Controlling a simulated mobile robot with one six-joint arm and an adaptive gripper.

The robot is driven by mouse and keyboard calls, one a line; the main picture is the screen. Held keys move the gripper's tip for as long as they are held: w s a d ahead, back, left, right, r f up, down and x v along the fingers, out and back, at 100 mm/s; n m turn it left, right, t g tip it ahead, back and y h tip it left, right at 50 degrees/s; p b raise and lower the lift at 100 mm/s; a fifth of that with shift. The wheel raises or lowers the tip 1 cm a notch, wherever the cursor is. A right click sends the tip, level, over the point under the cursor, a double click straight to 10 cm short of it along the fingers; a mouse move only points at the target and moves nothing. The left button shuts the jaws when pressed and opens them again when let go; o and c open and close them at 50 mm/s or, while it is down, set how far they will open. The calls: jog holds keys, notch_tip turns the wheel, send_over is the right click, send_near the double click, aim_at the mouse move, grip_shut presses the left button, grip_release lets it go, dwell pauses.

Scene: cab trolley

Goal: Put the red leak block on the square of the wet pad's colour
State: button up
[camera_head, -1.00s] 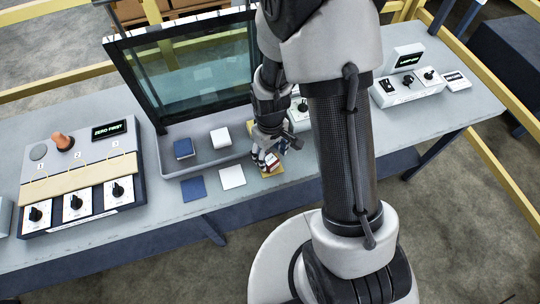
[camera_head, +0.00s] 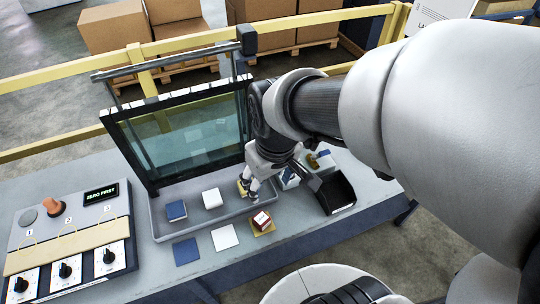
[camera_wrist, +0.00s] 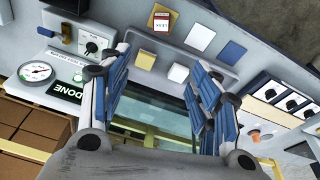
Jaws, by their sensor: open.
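The red leak block (camera_head: 262,217), with a white label on top, stands on the yellow square (camera_head: 268,230) in front of the tray. It also shows in the wrist view (camera_wrist: 161,21). The white square (camera_head: 224,238) and blue square (camera_head: 185,251) beside it are bare. In the tray stand a blue pad (camera_head: 176,210), a white pad (camera_head: 212,198) and a yellow pad (camera_head: 243,188), partly hidden by my gripper. I cannot tell which is wet. My gripper (camera_head: 250,187) is open and empty, behind the block and apart from it. Its spread fingers show in the wrist view (camera_wrist: 160,65).
A glass panel (camera_head: 185,135) stands upright behind the tray (camera_head: 160,229). In the wrist view are a gauge (camera_wrist: 37,72) and a "DONE" display (camera_wrist: 68,92).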

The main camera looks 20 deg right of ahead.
jog(key=s+r+m+t, duration=0.2)
jog(key=s+r, duration=0.5)
jog(key=s, duration=0.2)
jog(key=shift+s, duration=0.2)
